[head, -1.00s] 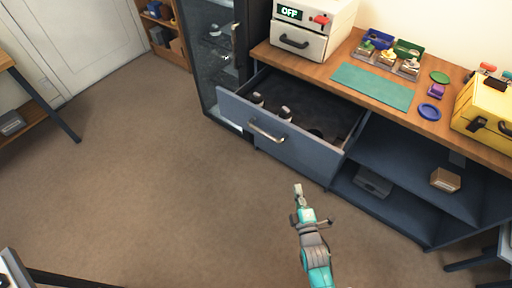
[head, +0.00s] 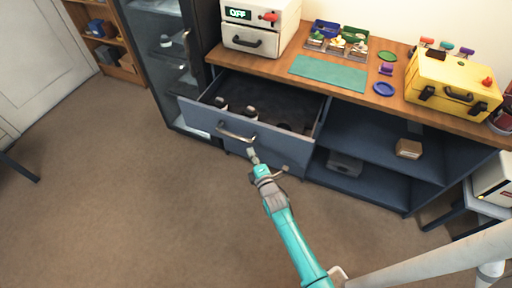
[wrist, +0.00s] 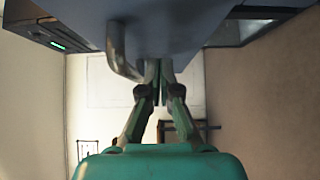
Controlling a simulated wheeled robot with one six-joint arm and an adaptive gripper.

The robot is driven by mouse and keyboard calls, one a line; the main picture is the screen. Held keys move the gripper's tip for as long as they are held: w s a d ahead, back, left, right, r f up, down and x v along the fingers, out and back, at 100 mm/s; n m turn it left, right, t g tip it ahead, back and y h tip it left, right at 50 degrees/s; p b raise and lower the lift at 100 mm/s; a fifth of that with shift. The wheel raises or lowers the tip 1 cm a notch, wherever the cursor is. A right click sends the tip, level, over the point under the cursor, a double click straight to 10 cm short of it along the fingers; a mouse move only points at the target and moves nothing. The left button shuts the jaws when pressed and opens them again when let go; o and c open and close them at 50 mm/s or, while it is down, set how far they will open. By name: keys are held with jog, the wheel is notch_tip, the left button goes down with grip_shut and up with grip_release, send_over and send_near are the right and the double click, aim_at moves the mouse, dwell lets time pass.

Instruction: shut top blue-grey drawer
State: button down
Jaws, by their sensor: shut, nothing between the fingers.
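The top blue-grey drawer (head: 265,142) is pulled out from the cabinet under the wooden counter. Several small items lie inside it. Its front carries a metal bar handle (head: 236,135), which also shows in the wrist view (wrist: 122,50). My gripper (head: 252,154) is at the drawer front, just below and right of the handle. In the wrist view my gripper (wrist: 158,68) is shut and empty, its fingertips close to the drawer front (wrist: 175,25) and beside the handle. I cannot tell whether the fingertips touch the front.
A glass-door cabinet (head: 172,60) stands left of the drawer. Open shelves (head: 370,160) with a grey box (head: 344,164) and a brown box (head: 408,149) are to the right. The counter holds a white oven (head: 258,28), green mat (head: 328,73) and yellow case (head: 453,88). The floor in front is clear.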

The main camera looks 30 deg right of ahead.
aim_at(257, 147)
jog(key=shift+w+d, duration=0.5)
jog(key=shift+d, duration=0.3)
jog(key=shift+w+d, duration=0.5)
jog(key=shift+d, duration=0.25)
jog(key=shift+d, duration=0.15)
